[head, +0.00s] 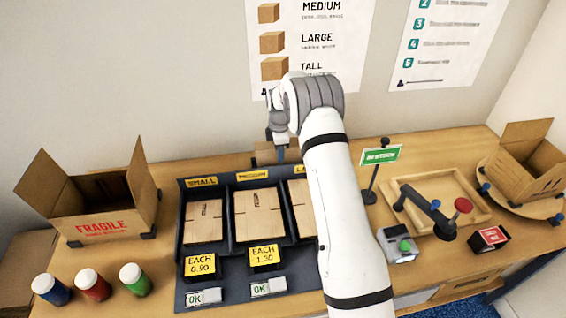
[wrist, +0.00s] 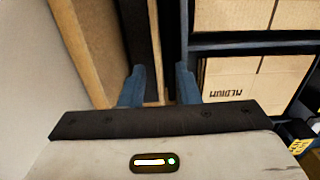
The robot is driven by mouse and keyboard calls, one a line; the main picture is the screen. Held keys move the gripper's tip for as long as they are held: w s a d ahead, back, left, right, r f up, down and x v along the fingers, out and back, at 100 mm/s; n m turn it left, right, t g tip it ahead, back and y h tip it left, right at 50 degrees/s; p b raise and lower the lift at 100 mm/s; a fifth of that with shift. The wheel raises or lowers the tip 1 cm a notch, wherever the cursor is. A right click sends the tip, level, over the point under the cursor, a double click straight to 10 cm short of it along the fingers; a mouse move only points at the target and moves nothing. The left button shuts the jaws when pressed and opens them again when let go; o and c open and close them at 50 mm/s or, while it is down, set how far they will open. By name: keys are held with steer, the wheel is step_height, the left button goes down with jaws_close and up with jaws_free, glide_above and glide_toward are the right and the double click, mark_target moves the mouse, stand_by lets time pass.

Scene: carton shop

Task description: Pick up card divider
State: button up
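My gripper (head: 279,150) is behind the dark sorting rack, pointing down, partly hidden by my arm. In the wrist view its two blue fingers (wrist: 158,84) are apart. A thin upright tan card edge (wrist: 154,45), which looks like the card divider, shows in the gap between them, with space on either side. I cannot tell whether either finger touches it. In the head view a brown card piece (head: 265,153) shows behind the rack beside my gripper; its full shape is hidden.
The rack (head: 222,268) holds flat cartons. An open FRAGILE box (head: 98,225) and several capped bottles (head: 93,287) stand at left. A green sign (head: 381,156), wooden tray (head: 470,200) and open carton (head: 520,170) are at right. The wall is close behind.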

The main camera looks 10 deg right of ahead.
steer(key=shift+c, duration=0.6)
jaws_close()
step_height(320, 180, up, 27)
steer(key=p, duration=1)
steer(key=shift+p, duration=0.35)
